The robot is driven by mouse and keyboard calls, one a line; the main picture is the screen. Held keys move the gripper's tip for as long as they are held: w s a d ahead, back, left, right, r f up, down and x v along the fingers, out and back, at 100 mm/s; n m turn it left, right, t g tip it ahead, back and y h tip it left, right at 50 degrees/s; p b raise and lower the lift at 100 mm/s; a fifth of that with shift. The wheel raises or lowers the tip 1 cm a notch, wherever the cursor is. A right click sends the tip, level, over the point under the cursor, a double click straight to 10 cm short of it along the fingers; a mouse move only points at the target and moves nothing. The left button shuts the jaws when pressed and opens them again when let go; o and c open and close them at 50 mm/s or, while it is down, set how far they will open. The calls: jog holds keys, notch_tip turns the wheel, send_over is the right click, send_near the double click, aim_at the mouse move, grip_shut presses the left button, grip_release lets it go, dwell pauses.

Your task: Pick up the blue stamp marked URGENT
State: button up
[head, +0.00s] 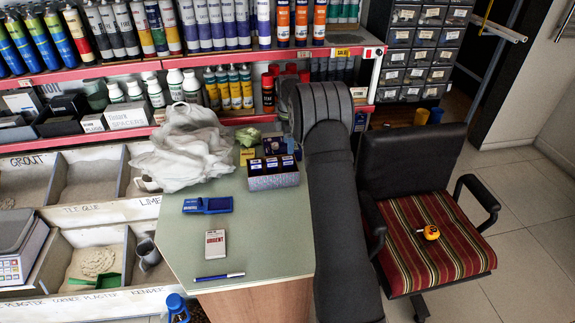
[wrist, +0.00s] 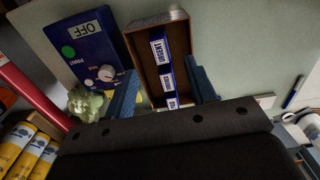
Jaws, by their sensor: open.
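An open box (head: 273,181) stands on the counter and holds several blue stamps with white labels. In the wrist view the box (wrist: 136,47) has a brown inside. Its top stamp (wrist: 159,49) has a label that seems to read URGENT; the labels below it are too small to read surely. My gripper (wrist: 163,70) is open and empty, its two blue fingers on either side of the box's lower part in the picture. I cannot tell how high they are above it. My gripper's fingers are not clear in the head view.
A blue OFF device (wrist: 88,48) and a green crumpled thing (wrist: 86,103) are close to the box. A white bag (head: 185,150), a blue device (head: 207,204), a white card marked URGENT (head: 215,244) and a pen (head: 219,277) are on the counter (head: 265,235).

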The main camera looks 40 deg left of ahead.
aim_at(287, 158)
notch_tip(287, 158, down, 10)
jog(key=shift+s+a+r, duration=0.1)
jog(key=shift+a+r, duration=0.05)
jog(key=c, duration=1.1)
